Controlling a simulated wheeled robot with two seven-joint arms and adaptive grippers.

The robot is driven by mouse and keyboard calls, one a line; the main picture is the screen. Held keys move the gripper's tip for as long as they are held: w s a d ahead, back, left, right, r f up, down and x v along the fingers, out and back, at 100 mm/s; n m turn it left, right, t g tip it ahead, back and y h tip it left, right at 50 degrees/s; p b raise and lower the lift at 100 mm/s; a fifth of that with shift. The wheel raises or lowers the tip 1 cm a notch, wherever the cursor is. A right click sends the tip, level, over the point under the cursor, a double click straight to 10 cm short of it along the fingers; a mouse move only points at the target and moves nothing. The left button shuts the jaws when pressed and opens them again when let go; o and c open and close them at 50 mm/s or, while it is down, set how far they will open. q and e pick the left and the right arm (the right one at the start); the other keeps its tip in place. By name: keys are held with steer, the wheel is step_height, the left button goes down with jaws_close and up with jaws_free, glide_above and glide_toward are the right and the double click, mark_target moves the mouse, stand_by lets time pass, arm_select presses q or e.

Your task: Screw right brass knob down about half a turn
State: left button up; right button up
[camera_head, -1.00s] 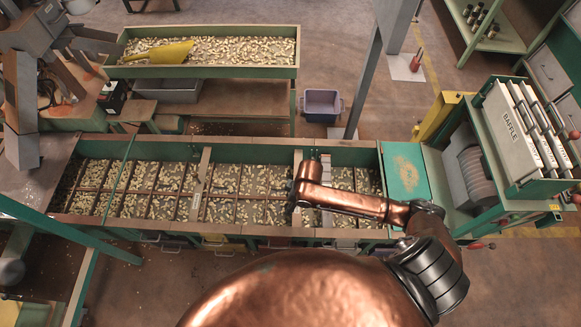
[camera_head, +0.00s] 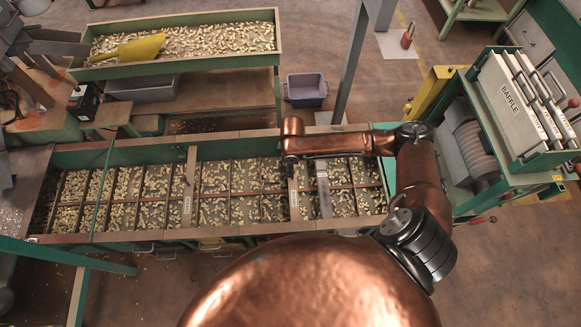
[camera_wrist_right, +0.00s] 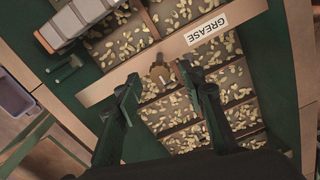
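In the right wrist view a brass knob (camera_wrist_right: 159,73) stands on a flat crossbar (camera_wrist_right: 178,55) labelled GREASE, above the nut trough. My right gripper (camera_wrist_right: 158,84) is open, its two dark fingers on either side of the knob with visible gaps; I cannot tell how far the tips are above it. In the head view my copper right arm reaches in from the right, and its wrist (camera_head: 293,140) hangs over the back part of the same crossbar (camera_head: 294,196). The knob is hidden there. My left gripper is not in view.
The long green trough (camera_head: 120,155) holds nuts in divided cells. Another crossbar (camera_head: 188,185) lies further left. A labelled BAFFLE rack (camera_head: 512,105) stands right.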

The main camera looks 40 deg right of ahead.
steer(key=shift+f, duration=0.65)
jaws_close()
